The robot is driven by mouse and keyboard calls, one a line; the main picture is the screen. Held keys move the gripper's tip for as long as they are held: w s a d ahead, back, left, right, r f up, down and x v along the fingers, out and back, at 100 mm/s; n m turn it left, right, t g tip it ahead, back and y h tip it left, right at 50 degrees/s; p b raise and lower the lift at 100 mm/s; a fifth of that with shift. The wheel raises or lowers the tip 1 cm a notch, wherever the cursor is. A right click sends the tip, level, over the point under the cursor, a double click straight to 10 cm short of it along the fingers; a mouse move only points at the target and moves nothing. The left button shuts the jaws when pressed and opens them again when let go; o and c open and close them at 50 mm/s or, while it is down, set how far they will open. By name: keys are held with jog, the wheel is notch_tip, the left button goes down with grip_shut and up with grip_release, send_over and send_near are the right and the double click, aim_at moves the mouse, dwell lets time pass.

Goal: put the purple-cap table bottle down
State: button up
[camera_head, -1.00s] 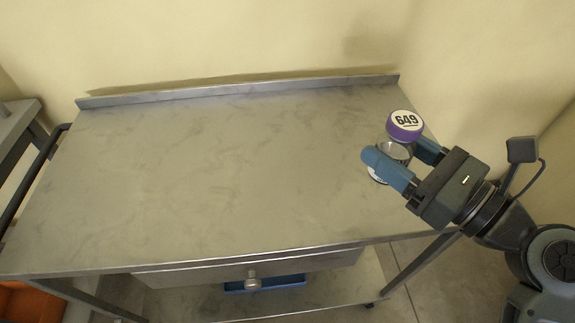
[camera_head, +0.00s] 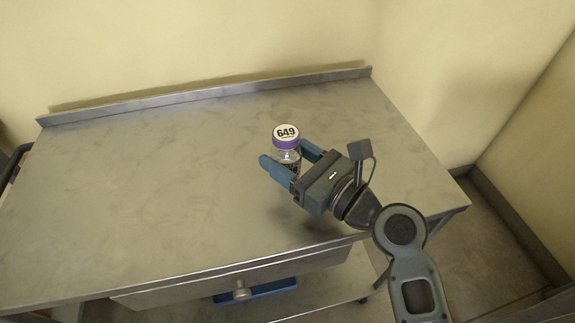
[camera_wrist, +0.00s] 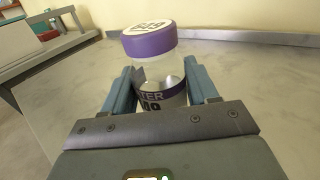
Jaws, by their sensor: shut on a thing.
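The purple-cap bottle (camera_head: 286,146) is clear, with a white cap top marked 649, and stands upright between my fingers over the right half of the metal table (camera_head: 170,180). My gripper (camera_head: 291,163) is shut on it from the front right. In the wrist view the bottle (camera_wrist: 150,42) shows between both blue fingers of my gripper (camera_wrist: 162,92), with a dark label band low on its body. The bottle's base is hidden by my gripper, so I cannot tell whether it touches the table.
The tabletop is otherwise bare, with wide free room to the left. A raised metal lip (camera_head: 210,92) runs along the back edge by the wall. A drawer with a knob (camera_head: 241,291) is under the front edge. A blue tray (camera_head: 262,289) shows below.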

jog(key=shift+f, duration=1.2)
jog(key=shift+f, duration=0.15)
jog(key=o, duration=1.1)
jog(key=v, duration=1.2)
jog(key=shift+b, duration=0.35)
